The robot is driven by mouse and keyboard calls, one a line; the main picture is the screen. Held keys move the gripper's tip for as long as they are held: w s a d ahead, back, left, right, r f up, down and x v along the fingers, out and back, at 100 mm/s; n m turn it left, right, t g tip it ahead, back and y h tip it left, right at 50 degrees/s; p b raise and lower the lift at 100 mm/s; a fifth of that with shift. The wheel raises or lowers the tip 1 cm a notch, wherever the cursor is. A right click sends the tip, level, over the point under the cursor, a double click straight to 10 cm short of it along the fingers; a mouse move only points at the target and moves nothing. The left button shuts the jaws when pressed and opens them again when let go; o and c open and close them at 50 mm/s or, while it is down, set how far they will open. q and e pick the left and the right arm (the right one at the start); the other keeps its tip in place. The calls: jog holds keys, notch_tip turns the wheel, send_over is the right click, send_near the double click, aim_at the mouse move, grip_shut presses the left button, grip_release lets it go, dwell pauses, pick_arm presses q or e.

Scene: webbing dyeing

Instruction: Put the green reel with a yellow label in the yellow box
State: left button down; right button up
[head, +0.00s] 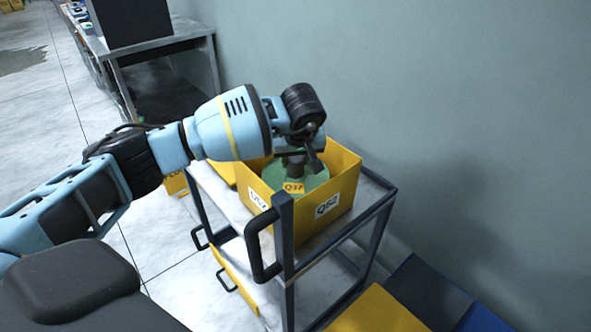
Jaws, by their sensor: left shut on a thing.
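The green reel (313,182) with a yellow label (294,188) is inside the yellow box (341,186), near its left side. The box stands on the top shelf of a metal cart and has white labels on its walls. My left gripper (301,161) reaches down over the box and is shut on the reel from above. The wrist hides part of the reel's top and the box's far side. I cannot tell if the reel touches the box floor. My right gripper is out of view.
The cart (285,239) has dark posts and a black handle close to the box. A wall (450,110) stands just behind it. Another yellow box (375,312) is at the bottom right. A metal table (160,50) stands at the upper left, and open floor lies left of the cart.

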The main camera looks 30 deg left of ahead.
aim_at(295, 173)
pick_arm(q)
jog(key=shift+f, duration=1.7)
jog(key=shift+f, duration=0.6)
jog(key=c, duration=0.9)
grip_release()
jog(key=shift+f, duration=0.1)
jog(key=v, duration=1.3)
jog(key=shift+w+a+r+p, duration=0.15)
jog(key=shift+r+p, duration=0.05)
jog(key=shift+p, duration=0.1)
